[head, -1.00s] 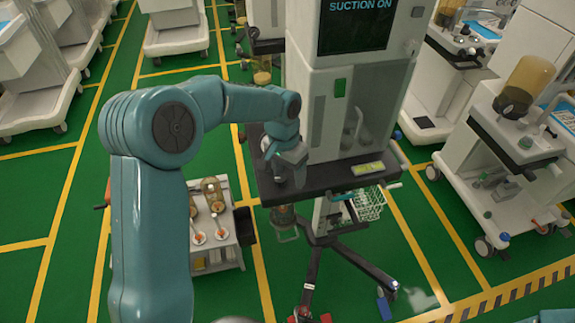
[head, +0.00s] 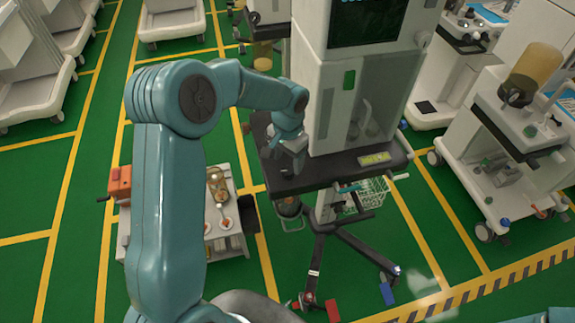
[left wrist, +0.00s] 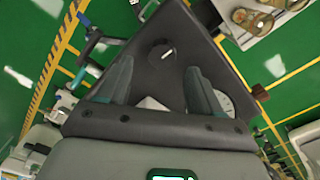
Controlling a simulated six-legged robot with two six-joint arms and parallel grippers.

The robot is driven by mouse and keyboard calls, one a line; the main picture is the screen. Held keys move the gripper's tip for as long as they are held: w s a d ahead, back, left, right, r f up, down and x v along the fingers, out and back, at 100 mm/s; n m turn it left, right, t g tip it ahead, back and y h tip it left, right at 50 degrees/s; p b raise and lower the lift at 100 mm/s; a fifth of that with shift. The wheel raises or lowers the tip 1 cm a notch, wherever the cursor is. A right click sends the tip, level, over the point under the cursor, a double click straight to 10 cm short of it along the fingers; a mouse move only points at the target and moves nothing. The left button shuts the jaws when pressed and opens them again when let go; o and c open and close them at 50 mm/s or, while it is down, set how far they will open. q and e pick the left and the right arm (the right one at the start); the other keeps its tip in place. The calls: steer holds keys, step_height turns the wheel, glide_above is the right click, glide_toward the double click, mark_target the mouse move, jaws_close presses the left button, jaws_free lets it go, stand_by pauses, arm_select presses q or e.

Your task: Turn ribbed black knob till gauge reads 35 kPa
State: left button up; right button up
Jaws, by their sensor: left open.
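A dark round knob (left wrist: 162,52) with a white pointer mark sits on the black shelf (left wrist: 185,25) of the suction cart in the left wrist view. Any ribs are too small to tell. My left gripper (left wrist: 158,72) is open, its two teal fingers apart with the knob between and beyond their tips; nothing is held. A white round dial (left wrist: 224,103), perhaps the gauge, is partly hidden behind the right-hand finger, and its reading cannot be read. In the head view my left gripper (head: 290,165) is over the shelf's left end and hides the knob. My right gripper does not show.
A low trolley (head: 228,243) with jars and an orange box (head: 120,183) stands to the left. Cart legs spread over the green floor.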

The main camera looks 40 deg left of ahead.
mark_target(287, 170)
arm_select(q)
steer(key=f, duration=0.4)
steer(key=shift+a, duration=0.2)
steer(key=shift+f, duration=0.3)
steer(key=shift+d+f, duration=0.1)
steer(key=shift+d, duration=0.05)
steer(key=c, duration=1.1)
steer(key=shift+o, duration=0.2)
steer(key=shift+m, duration=0.3)
